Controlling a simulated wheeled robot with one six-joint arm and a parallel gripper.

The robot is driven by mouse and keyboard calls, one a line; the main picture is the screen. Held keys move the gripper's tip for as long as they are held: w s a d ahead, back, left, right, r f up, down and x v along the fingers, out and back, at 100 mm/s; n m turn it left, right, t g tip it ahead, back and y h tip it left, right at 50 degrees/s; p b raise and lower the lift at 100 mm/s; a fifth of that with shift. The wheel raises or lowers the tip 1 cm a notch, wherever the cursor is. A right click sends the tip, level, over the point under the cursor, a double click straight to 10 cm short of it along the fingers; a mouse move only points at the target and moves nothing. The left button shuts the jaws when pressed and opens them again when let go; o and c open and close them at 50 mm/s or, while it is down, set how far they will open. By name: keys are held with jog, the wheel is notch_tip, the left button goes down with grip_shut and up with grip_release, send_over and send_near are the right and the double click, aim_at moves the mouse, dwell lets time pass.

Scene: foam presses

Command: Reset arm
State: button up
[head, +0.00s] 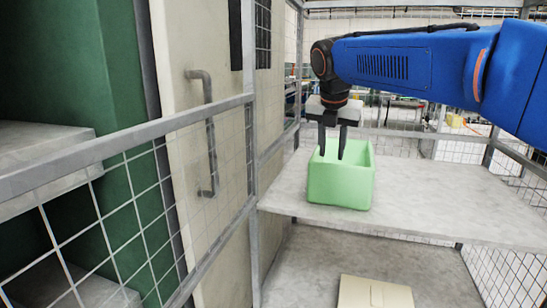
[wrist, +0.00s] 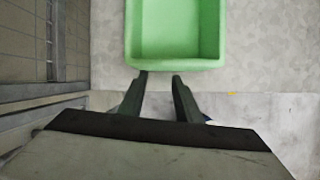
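A light green open-topped bin (head: 340,185) stands upright on the upper grey shelf in the head view. It also shows at the top of the wrist view (wrist: 178,62), and its visible inside looks empty. My gripper (head: 332,152) points down at the bin, its fingertips overlapping the bin's rim in the picture. In the wrist view the two dark fingers of my gripper (wrist: 159,76) are apart with nothing between them. Their tips end just below the bin's near wall; I cannot tell whether they touch it. My blue arm reaches in from the upper right.
The upper shelf (head: 430,200) is bare right of the bin. A flat tan box (head: 375,292) lies on the lower level. Metal rails and wire mesh (head: 130,150) enclose the left side, beside a beige panel with a grey handle (head: 210,140). More mesh stands behind the shelf.

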jog(key=s+d+f+m, duration=0.4)
jog(key=s+d+m, duration=0.1)
jog(key=s+m, duration=0.25)
jog(key=s+d+f+m, duration=0.45)
jog(key=s+m, duration=0.25)
jog(key=s, duration=0.2)
jog(key=s+d+f+m, duration=0.1)
jog(key=s+f+m, duration=0.7)
jog(key=s+d+f+m+y, duration=0.1)
jog(key=s+d+f+m, duration=0.1)
jog(key=s+f+m, duration=0.5)
jog(key=shift+s+d+f+m+t, duration=0.3)
jog(key=shift+s+f+m, duration=0.1)
jog(key=shift+s+m, duration=0.4)
